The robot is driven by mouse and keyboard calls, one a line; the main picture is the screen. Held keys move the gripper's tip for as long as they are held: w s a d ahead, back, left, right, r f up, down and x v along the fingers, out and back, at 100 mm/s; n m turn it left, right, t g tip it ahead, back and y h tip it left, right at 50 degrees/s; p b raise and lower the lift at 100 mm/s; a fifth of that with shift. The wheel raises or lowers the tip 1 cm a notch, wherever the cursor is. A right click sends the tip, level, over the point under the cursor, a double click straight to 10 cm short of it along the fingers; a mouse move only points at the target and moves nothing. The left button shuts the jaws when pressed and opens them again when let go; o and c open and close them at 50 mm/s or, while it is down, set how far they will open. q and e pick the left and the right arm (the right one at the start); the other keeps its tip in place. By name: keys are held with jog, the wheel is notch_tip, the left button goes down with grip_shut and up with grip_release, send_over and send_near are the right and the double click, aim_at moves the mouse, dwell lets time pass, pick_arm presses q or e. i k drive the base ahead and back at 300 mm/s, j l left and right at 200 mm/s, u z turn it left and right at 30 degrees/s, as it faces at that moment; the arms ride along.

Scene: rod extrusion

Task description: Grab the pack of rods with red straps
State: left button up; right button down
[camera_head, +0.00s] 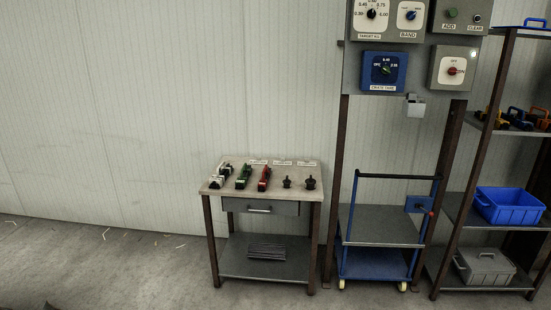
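A pack of dark rods (267,247) lies on the lower shelf of a small table, toward the back of that shelf. I see no red straps on it at this size. A red and black item (264,178) sits on the tabletop beside a green and black one (243,176) and a white and black one (221,175); I cannot tell whether any of these is a pack of rods. Neither gripper can be made out. A small dark shape at the bottom left edge is too cut off to identify.
The table (311,172) has a drawer and two small black knob-like pieces on top. To its right stand a blue cart (358,264) under a control panel (384,71) and a rack with a blue crate (508,206) and grey box (484,267). Floor at left is mostly clear.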

aim_at(266, 173)
jog(key=i+j, duration=0.15)
jog(key=i, duration=0.45)
jog(key=i+j, duration=0.1)
jog(key=i, duration=0.55)
jog(key=i+j+z, duration=0.25)
jog(key=i+z, duration=0.15)
jog(key=i+j+z, duration=0.8)
jog(key=j, duration=0.15)
